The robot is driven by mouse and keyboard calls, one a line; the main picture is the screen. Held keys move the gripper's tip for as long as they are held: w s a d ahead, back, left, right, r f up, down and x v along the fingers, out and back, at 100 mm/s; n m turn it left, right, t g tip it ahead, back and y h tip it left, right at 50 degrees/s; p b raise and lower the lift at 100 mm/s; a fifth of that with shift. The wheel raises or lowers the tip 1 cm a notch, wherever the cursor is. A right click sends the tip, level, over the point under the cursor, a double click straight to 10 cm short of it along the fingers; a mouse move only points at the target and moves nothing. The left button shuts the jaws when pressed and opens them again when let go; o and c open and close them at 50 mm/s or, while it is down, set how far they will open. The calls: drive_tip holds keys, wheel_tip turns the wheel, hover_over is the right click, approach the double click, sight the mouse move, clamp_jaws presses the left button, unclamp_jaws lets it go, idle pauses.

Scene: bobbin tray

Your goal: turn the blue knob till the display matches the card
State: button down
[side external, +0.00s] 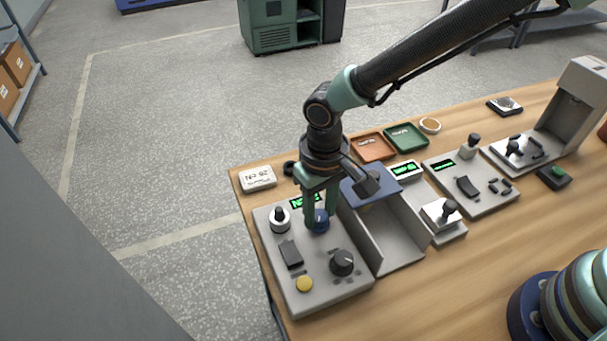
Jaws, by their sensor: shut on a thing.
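The blue knob (318,223) sits on a light grey control panel (318,292) at the table's near left corner. My gripper (319,212) points down over the panel, its green fingers shut on the blue knob. A display (299,202) with green characters lies just behind the knob. One of my fingers covers part of it, so I cannot read it all. A white card (258,178) with dark print stands behind the panel at the left. Its print is too small to read surely.
The panel also bears a silver-based knob (280,220), a dark switch (291,253), a black knob (342,262) and a yellow button (304,284). A grey bay (398,247) with a blue top adjoins it on the right. Orange (373,147) and green (406,138) trays lie behind.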

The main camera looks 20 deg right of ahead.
sight(320, 215)
drive_tip(key=shift+r, duration=0.1)
idle(0.3)
drive_tip(key=shift+c, duration=2.2)
unclamp_jaws()
wheel_tip(320, 215, up, 12)
